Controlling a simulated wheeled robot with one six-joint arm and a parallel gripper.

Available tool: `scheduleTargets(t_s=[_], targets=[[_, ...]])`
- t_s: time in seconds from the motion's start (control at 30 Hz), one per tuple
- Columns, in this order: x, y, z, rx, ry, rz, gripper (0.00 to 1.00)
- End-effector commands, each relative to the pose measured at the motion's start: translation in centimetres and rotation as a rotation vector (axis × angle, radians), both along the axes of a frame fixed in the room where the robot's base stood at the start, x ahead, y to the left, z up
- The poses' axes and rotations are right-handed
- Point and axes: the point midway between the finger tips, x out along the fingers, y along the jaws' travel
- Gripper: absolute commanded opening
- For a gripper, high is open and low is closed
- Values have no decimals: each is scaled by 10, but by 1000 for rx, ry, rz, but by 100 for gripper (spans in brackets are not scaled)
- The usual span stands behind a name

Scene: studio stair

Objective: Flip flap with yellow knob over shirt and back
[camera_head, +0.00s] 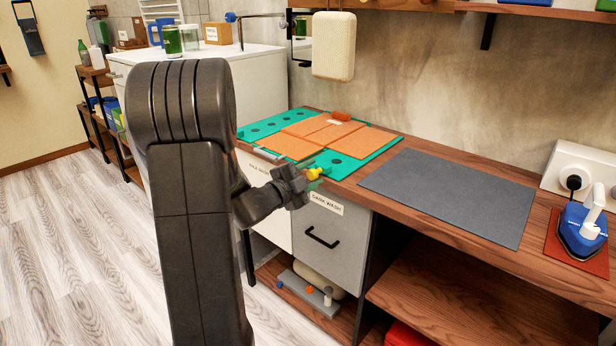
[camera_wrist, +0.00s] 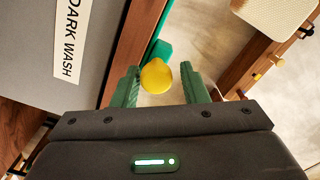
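A teal folding board (camera_head: 350,165) with round holes lies on the wooden counter, with an orange shirt (camera_head: 318,132) spread over its middle. The yellow knob (camera_head: 314,174) is at the board's front edge, near its right part. My gripper (camera_head: 303,175) reaches it from the front left. In the wrist view the yellow knob (camera_wrist: 156,76) sits between the two green fingers of my gripper (camera_wrist: 160,88). The fingers are apart, with a small gap visible on the right side of the knob. The flap under the knob is mostly hidden in the wrist view, where only a teal edge (camera_wrist: 158,52) shows.
A grey mat (camera_head: 450,195) lies on the counter to the right, and a blue iron (camera_head: 582,228) stands beyond it. A cream box (camera_head: 333,45) hangs above the board. The dark wash drawer (camera_head: 325,235) is below the counter's front edge.

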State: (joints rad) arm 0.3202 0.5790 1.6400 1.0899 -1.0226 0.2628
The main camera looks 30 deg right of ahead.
Motion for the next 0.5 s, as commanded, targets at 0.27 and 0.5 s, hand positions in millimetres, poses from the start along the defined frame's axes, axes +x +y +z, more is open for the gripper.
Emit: scheduleTargets(t_s=[0.27, 0.5], targets=[[0, 0, 0, -1, 0, 0, 11], [1, 1, 14, -39, 97, 0, 11]])
